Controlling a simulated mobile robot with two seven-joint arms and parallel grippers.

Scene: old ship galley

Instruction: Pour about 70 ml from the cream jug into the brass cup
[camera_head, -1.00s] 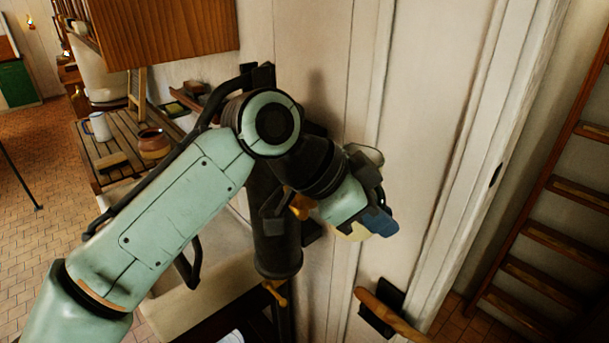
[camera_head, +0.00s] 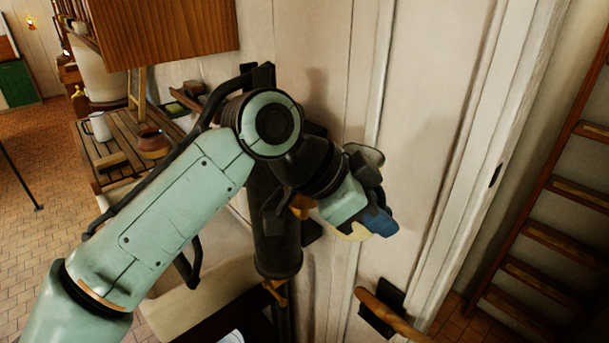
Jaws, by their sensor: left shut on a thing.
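My left gripper (camera_head: 368,207) is at mid-picture, in front of the pale panelled wall, with its jaws pointing down and to the right. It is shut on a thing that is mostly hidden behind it. A pale cream edge (camera_head: 353,235) shows just below the gripper, which fits the cream jug, but its shape and tilt cannot be told. I cannot make out the brass cup. My right gripper is not in view.
A slatted wooden counter (camera_head: 118,145) at the left holds a white mug (camera_head: 99,127) and a brown pot (camera_head: 153,143). A wooden cabinet (camera_head: 165,30) hangs above. A wooden ladder (camera_head: 560,240) stands at the right. A wooden handle (camera_head: 392,316) is below the gripper.

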